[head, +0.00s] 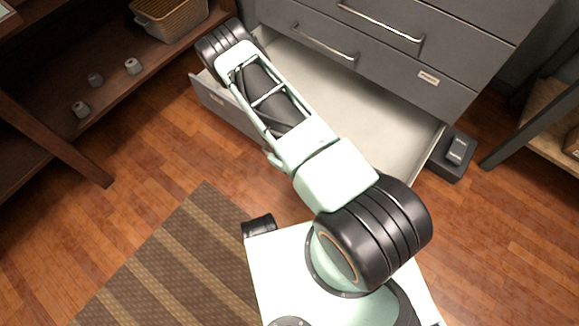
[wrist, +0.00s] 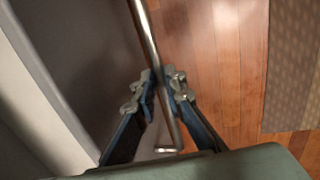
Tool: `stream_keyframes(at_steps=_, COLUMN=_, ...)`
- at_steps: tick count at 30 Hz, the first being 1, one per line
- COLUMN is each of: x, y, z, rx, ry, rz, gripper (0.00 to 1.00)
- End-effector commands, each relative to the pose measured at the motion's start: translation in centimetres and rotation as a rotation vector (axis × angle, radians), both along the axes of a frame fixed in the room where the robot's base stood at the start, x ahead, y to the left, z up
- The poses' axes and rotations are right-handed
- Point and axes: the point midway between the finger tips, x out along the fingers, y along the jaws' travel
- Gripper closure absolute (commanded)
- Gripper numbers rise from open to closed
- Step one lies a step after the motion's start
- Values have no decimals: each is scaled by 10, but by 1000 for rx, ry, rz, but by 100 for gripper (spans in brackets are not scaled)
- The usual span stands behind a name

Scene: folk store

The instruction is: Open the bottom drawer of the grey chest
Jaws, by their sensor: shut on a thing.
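The grey chest (head: 450,62) stands at the top of the head view. Its bottom drawer (head: 405,125) is pulled well out, and its pale, empty inside shows on both sides of my arm. Part of the drawer's grey front (head: 225,105) shows left of my arm; the rest is hidden. In the wrist view my gripper (wrist: 160,90) is closed around a metal bar handle (wrist: 148,35), with one finger on each side. The handle is on the grey drawer front (wrist: 95,50). My gripper is hidden by my arm in the head view.
Upper drawers with bar handles (head: 325,42) are shut. A dark wooden shelf (head: 60,60) with a basket (head: 170,18) stands left. A small black object (head: 452,153) lies right of the drawer. A striped rug (head: 170,265) covers the floor at lower left; bare wood floor surrounds it.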

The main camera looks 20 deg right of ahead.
Motion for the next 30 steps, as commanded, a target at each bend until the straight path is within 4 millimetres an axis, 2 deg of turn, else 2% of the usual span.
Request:
stream_keyframes(at_steps=4, x=-1, y=-1, z=0, rx=-2, ry=2, rz=-1, gripper=100)
stream_keyframes(at_steps=5, x=-1, y=-1, z=0, rx=-2, ry=2, rz=-1, gripper=89)
stream_keyframes(at_steps=9, x=-1, y=-1, z=0, rx=-1, ry=2, rz=0, gripper=73)
stream_keyframes(at_steps=10, x=-1, y=-1, z=0, rx=-1, ry=2, rz=0, gripper=72)
stream_keyframes(at_steps=20, x=0, y=0, z=3, rx=0, ry=0, rz=0, gripper=72)
stream_keyframes(at_steps=26, x=-1, y=4, z=25, rx=0, ry=-2, rz=0, gripper=72)
stream_keyframes(at_steps=30, x=-4, y=8, z=49, rx=0, ry=-2, rz=1, gripper=72)
